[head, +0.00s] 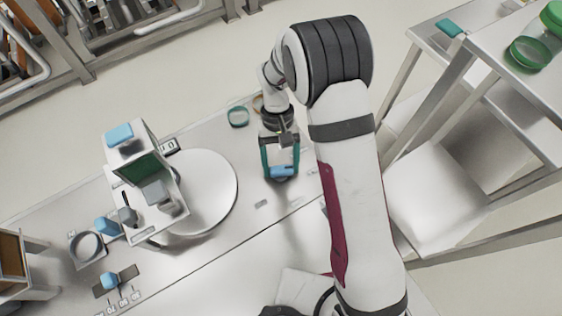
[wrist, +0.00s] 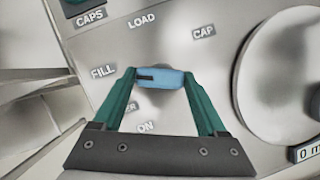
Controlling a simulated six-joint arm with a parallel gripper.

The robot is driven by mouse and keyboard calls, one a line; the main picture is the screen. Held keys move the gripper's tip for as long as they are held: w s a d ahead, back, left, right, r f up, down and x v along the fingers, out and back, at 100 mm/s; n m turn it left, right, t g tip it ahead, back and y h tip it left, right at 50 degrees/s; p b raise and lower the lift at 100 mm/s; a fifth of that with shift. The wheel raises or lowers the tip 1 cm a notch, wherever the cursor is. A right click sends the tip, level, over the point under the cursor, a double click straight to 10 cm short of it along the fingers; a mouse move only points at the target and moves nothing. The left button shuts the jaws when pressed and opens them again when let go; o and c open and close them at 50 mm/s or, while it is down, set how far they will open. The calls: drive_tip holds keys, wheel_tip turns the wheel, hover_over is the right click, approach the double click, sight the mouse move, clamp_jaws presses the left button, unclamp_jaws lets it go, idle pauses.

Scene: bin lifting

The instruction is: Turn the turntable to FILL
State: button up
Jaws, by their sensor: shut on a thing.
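My gripper (head: 281,170) points down over the bench, right of the turntable, a large white round disc (head: 212,190). Its teal fingers are shut on a blue handle (wrist: 165,80), one finger at each end. The handle has a dark slot on its left part. In the wrist view, the FILL label (wrist: 103,72) lies left of the handle, the LOAD label (wrist: 141,21) above it, and the CAP label (wrist: 204,33) to its upper right. The disc (wrist: 290,75) shows at the right edge there. What lies under the handle is hidden.
A white machine with a green panel (head: 140,168) stands over the disc's left side. Blue-topped controls (head: 108,281) sit at the bench's left. A green ring (head: 238,117) lies behind my gripper. The ON label (wrist: 147,127) is partly covered. A stepped stand (head: 440,190) is at right.

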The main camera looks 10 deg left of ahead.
drive_tip(key=o, duration=1.3)
drive_tip(key=v, duration=1.5)
drive_tip(key=shift+r, duration=0.35)
drive_tip(key=shift+w, duration=0.1)
drive_tip(key=s+d+r+m+t+y, duration=0.2)
drive_tip(key=s+d+r+m, duration=0.3)
drive_tip(key=s+d+r, duration=0.5)
drive_tip(key=s+d+f+m+t, duration=0.1)
drive_tip(key=s+d+f+m, duration=0.1)
drive_tip(key=s, duration=0.4)
drive_tip(key=s+d+f+m+t+y, duration=0.1)
drive_tip(key=s+d+f+m, duration=0.1)
drive_tip(key=s, duration=0.4)
drive_tip(key=shift+d+f+m, duration=0.4)
drive_tip(key=shift+d+f, duration=0.25)
drive_tip(key=shift+d, duration=0.55)
